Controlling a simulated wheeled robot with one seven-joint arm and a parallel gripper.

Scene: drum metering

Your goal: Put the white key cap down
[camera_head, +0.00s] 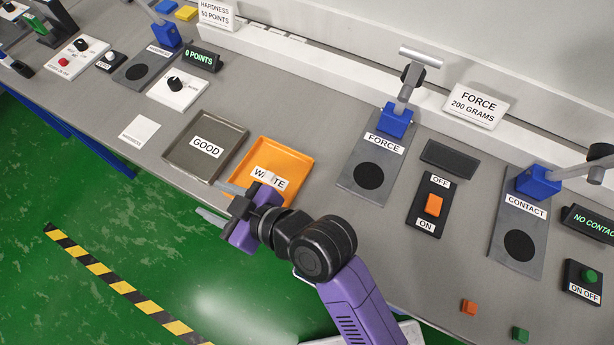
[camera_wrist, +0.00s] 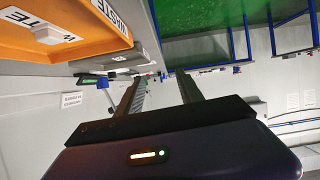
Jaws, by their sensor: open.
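The white key cap (camera_head: 267,175) lies in the orange tray (camera_head: 293,146) labelled WASTE, on top of the tray's label, hiding some of its letters. It also shows in the wrist view (camera_wrist: 54,34), resting on the tray floor at the upper left. My gripper (camera_head: 208,198) is open and empty. It is at the front edge of the table, beside the front-left corner of the orange tray and apart from the key cap. In the wrist view, the two fingers (camera_wrist: 158,84) are spread with nothing between them.
A grey tray (camera_head: 178,149) labelled GOOD stands left of the orange tray. The FORCE station (camera_head: 355,183) and an orange rocker switch (camera_head: 433,205) are to the right, then the CONTACT station (camera_head: 501,236). Small orange (camera_head: 469,307) and green (camera_head: 520,334) caps lie near the front edge.

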